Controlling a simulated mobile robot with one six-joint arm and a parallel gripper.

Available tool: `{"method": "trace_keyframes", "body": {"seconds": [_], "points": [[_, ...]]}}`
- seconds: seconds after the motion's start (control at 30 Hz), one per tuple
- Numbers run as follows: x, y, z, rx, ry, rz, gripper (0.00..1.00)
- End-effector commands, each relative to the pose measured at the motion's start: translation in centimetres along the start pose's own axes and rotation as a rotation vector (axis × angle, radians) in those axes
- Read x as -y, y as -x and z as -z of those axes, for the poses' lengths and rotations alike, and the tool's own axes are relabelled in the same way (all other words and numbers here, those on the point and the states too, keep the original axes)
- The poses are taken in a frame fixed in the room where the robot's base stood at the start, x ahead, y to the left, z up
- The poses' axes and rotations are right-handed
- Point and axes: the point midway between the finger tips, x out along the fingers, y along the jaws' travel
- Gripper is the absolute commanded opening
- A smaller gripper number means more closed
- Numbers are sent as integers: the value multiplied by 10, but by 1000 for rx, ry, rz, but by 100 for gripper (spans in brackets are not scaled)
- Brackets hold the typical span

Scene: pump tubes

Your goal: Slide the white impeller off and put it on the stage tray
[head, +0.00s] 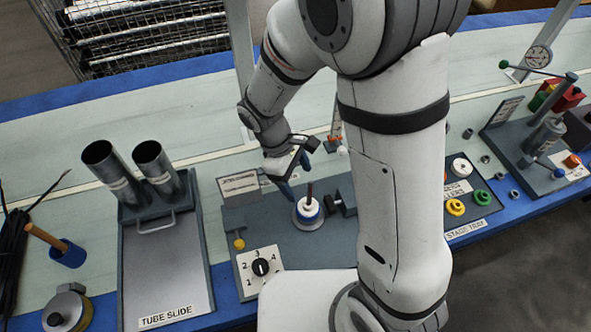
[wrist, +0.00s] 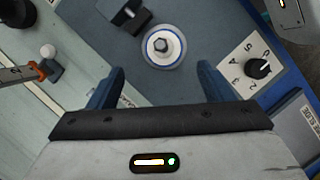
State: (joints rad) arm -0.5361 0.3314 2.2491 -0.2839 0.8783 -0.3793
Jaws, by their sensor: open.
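The white impeller (head: 309,207) sits on an upright brown shaft on the grey fixture, with a blue ring around its base. In the wrist view the white impeller (wrist: 153,47) lies just beyond my fingertips, seen almost from above with the shaft end at its centre. My gripper (head: 290,170) is above and behind it in the head view. In the wrist view my gripper (wrist: 160,78) is open, its two blue fingers spread wide with nothing between them. The stage tray (head: 482,213) is at the right, partly hidden by my arm, and holds yellow, green and white round parts.
A numbered dial (head: 261,267) and a yellow knob (head: 239,244) are left of the shaft. A dark block (head: 346,199) stands close on its right. The tube slide (head: 165,270) with two upright-tilted tubes is farther left. A gauge stand (head: 535,130) is at the far right.

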Motion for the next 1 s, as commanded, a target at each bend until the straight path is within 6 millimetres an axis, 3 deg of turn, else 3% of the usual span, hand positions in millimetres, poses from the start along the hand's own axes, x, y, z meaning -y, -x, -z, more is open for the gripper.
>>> {"method": "trace_keyframes", "body": {"seconds": [0.13,0.6,1.0], "points": [[4,-13,11,26,59,-5,74],[4,-76,10,29,64,-4,74],[4,-88,10,26,64,-6,74]]}}
